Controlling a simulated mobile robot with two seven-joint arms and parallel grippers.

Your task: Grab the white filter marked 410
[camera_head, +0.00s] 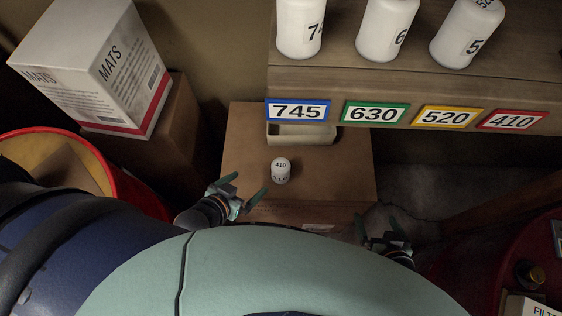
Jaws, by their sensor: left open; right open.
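My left gripper (244,188) is open and empty, just left of the filter and a little nearer to me. Its fingers point toward the filter, with a gap between them and it. My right gripper (376,227) is open and empty, to the right of the box's near edge. My own body hides part of the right arm.
A wooden shelf (400,88) above carries white filters and tags 745, 630, 520 and 410 (513,120). A small open tray (301,134) lies behind the filter. A MATS box (93,65) stands at left. Red drums stand at left (120,170) and right (505,250).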

